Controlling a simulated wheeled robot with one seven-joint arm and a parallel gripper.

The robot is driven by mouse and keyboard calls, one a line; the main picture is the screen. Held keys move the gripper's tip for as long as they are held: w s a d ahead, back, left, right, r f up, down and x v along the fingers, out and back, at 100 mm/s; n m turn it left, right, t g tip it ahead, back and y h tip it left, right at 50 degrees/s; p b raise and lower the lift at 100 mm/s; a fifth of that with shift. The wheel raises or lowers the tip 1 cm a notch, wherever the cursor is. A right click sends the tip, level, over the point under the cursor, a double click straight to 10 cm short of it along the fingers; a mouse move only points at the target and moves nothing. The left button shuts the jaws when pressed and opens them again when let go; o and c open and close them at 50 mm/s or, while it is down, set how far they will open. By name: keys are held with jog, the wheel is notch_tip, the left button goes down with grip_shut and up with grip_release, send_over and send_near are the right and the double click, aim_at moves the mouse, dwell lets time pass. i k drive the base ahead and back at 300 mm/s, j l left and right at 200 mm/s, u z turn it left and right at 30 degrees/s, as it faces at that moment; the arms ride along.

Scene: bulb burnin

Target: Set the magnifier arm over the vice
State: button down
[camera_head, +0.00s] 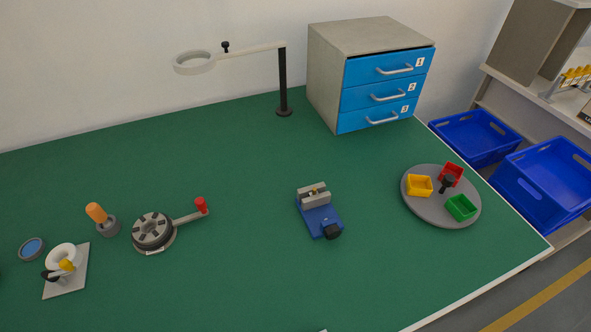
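The magnifier arm (250,49) is a pale horizontal bar on top of a dark upright post (283,80) at the back of the green bench. It points left from the post and ends in a white ring lens (194,63). A small black knob (225,47) stands on the bar near the ring. The vice (320,213) has a blue body and grey jaws, and sits mid-bench, in front of and right of the post. A small piece shows between its jaws. The ring is well to the left of and behind the vice, not above it. My gripper is not in view.
A grey cabinet with blue drawers (385,92) stands right of the post. A round turntable (416,210) with coloured bins is at right. A grey rotary fixture with a red-knobbed lever (153,231) and an orange-handled tool (97,213) are at left. Bench around the vice is clear.

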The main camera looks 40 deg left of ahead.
aim_at(176, 62)
jog(key=u, duration=1)
